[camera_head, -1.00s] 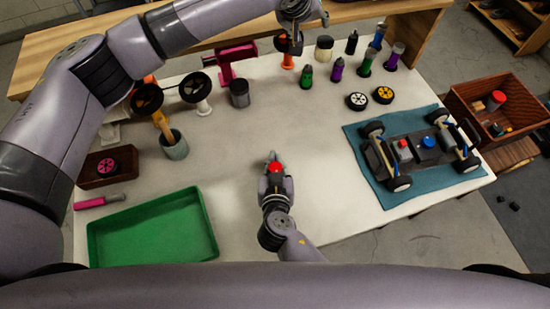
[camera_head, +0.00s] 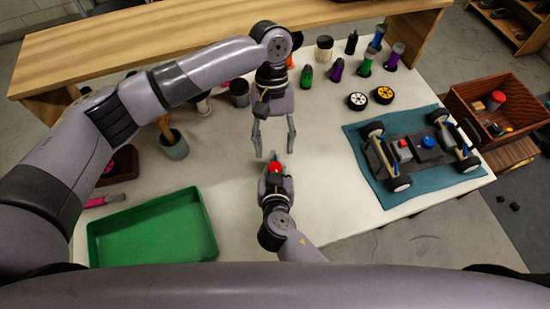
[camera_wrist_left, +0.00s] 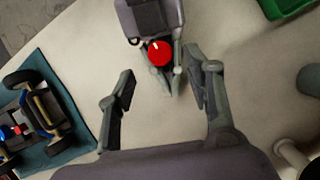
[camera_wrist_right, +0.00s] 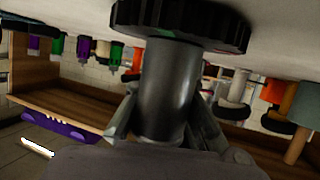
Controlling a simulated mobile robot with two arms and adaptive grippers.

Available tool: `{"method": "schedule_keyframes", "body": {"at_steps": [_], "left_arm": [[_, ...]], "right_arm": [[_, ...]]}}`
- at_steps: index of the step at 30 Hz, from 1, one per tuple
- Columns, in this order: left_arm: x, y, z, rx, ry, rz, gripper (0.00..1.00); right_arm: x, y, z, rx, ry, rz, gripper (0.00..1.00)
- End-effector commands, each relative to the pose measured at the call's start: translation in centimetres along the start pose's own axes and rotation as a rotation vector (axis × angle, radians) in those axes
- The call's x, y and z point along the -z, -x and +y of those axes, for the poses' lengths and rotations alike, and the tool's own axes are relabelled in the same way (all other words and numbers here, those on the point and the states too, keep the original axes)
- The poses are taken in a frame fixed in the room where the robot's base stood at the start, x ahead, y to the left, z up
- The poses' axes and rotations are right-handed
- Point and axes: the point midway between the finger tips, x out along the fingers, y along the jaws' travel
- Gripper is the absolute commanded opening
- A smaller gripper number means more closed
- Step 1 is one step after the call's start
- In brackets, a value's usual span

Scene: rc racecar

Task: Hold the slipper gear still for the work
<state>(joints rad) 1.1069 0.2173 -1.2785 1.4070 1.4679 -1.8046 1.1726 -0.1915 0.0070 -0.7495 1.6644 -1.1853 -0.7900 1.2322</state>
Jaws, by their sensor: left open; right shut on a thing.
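My right gripper (camera_head: 274,170) is shut on a small upright piece with a round red top (camera_head: 275,166), which I take to be the slipper gear. In the right wrist view, which is upside down, its dark grey cylinder (camera_wrist_right: 168,90) stands between the fingers, with a wide black toothed disc (camera_wrist_right: 180,22) at the table end. My left gripper (camera_head: 273,150) is open and empty, just beyond it.
A green tray (camera_head: 200,200) is at the left front. A car chassis (camera_head: 420,150) lies on a blue mat (camera_head: 385,196) at the right. Two wheels (camera_head: 358,101) and several bottles (camera_head: 337,69) stand at the back. The table around my grippers is clear.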

Motion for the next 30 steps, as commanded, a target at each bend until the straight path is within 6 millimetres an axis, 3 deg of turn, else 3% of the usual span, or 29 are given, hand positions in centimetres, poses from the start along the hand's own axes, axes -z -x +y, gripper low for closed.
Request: {"method": "schedule_keyframes", "body": {"at_steps": [3, 10, 21, 30], "left_arm": [[0.0, -2.3, -0.1, 0.001, 0.001, -0.001, 0.47], [0.1, -4.9, 0.0, -0.001, 0.001, 0.001, 0.47], [0.1, -5.5, 0.0, 0.000, 0.001, 0.003, 0.47], [0.1, -5.4, 0.0, -0.001, 0.001, 0.003, 0.27]], "right_arm": [[0.0, 0.0, 0.0, 0.000, 0.000, 0.001, 0.00], [0.0, 0.0, 0.0, 0.000, 0.000, 0.001, 0.00], [0.0, 0.0, 0.0, 0.000, 0.000, 0.001, 0.00], [0.0, 0.0, 0.0, 0.000, 0.000, 0.001, 0.00]]}}
